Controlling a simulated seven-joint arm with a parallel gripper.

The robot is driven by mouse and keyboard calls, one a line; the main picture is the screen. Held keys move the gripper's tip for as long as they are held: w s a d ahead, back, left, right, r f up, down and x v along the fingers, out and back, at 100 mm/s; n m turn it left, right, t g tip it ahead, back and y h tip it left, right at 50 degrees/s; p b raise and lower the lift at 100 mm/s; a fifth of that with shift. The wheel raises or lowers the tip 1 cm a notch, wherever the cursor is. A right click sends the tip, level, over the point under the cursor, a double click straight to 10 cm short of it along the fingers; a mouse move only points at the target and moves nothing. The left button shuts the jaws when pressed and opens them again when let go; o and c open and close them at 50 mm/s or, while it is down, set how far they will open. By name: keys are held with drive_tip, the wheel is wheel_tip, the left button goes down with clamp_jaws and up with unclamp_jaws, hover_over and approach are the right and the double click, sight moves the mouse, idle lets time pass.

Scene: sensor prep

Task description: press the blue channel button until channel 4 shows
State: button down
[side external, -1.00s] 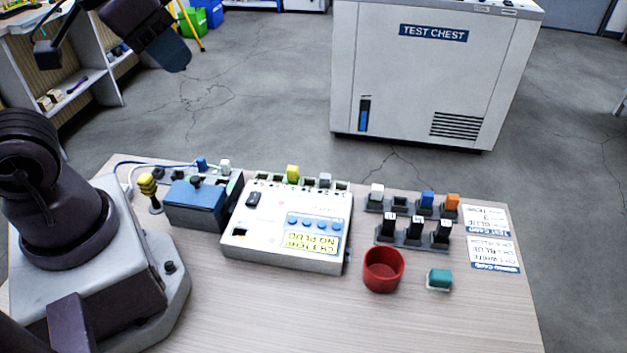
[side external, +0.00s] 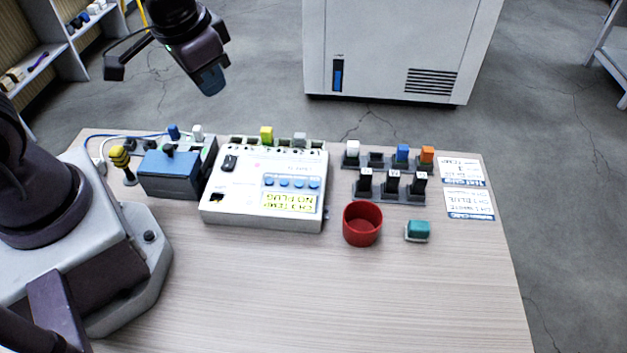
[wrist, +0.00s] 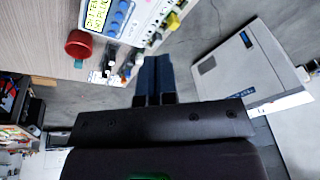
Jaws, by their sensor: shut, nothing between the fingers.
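The white meter box (side external: 262,214) stands on the table, with a row of several blue buttons (side external: 285,183) above a yellow display (side external: 289,203). The display text is upside down in the side view and seems to read "CH 3 TEMP" and "NO PLUG". Which blue button is the channel button cannot be told. My gripper (side external: 211,82) is shut and empty, high above and behind the box's left part, apart from everything. In the wrist view its dark blue fingers (wrist: 153,75) are together, and the box (wrist: 150,22) shows at the top with its blue buttons.
A blue box (side external: 170,177) and a yellow-topped post (side external: 120,157) stand left of the meter. A red cup (side external: 362,226), a teal block (side external: 418,231) and racks of coloured plugs (side external: 388,157) are to the right. The table front (side external: 330,300) is clear.

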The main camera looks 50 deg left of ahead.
drive_tip(key=w+d+f, duration=0.2)
drive_tip(key=w+f, duration=0.1)
drive_tip(key=f, duration=0.2)
drive_tip(key=n+t+h, duration=0.3)
drive_tip(key=t+h, duration=0.2)
drive_tip(key=h, duration=0.1)
hover_over(313, 182)
wheel_tip(313, 182, down, 2)
drive_tip(key=shift+f, duration=0.2)
drive_tip(key=shift+f, duration=0.1)
drive_tip(key=shift+a+f, duration=0.1)
drive_tip(key=shift+f, duration=4.25)
drive_tip(key=shift+f, duration=0.15)
drive_tip(key=shift+f, duration=0.25)
